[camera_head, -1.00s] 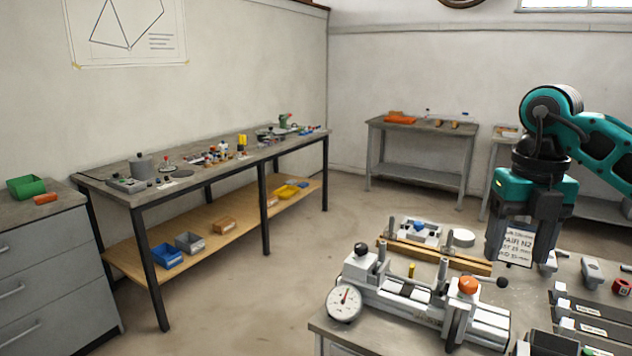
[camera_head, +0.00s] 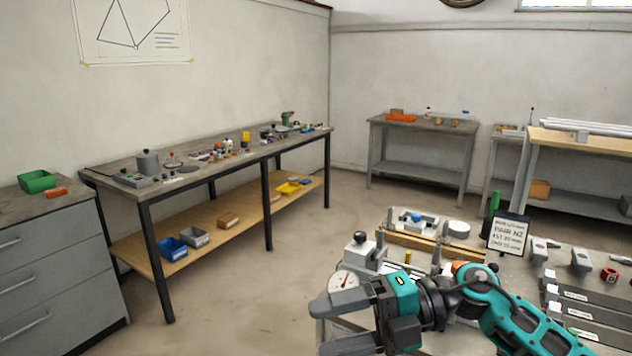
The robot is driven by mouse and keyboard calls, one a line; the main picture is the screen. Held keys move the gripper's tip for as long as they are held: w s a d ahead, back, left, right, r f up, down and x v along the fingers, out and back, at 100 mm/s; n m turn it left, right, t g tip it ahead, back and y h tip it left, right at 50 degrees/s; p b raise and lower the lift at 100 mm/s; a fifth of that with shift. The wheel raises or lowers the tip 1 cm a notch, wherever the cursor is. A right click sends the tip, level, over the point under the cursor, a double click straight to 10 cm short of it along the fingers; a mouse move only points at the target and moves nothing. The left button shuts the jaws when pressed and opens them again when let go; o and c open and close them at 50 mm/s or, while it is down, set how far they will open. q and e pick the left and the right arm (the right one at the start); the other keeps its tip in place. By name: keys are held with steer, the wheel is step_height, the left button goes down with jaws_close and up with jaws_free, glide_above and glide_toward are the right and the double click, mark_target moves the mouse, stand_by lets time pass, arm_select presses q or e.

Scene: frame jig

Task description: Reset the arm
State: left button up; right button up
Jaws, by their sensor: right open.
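My right arm comes in from the lower right, teal and black. My right gripper (camera_head: 322,328) points left at the bottom of the head view, its two grey fingers apart with nothing between them. It is in front of the jig with the round dial gauge (camera_head: 346,281) and covers much of it. The jig's black knob (camera_head: 361,237) shows above the gripper. I cannot tell how high the gripper is over the table. My left gripper is not in view.
A labelled sign (camera_head: 508,234) stands behind the arm. A white tray (camera_head: 408,224) and a white disc (camera_head: 459,229) are at the work table's far edge. Dark labelled bars (camera_head: 590,298) lie at right. A long bench (camera_head: 110,170) stands at left; the floor between is clear.

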steer(key=w+d+f+m+t+h, duration=0.1)
steer(key=d+f+m+t+h, duration=0.4)
steer(key=m+t, duration=0.65)
steer(key=d+f+m+t+h, duration=0.25)
steer(key=f+m+t, duration=0.55)
steer(key=m, duration=0.7)
steer(key=s+d+f+m+g+h, duration=0.3)
steer(key=s+f, duration=0.3)
steer(key=f, duration=0.2)
steer(key=s+d+f+m+g+h, duration=0.3)
steer(key=s+d+f+m, duration=0.1)
steer(key=s+f, duration=0.3)
steer(key=shift+d+f, duration=0.25)
steer(key=shift+f, duration=0.35)
steer(key=shift+g, duration=0.25)
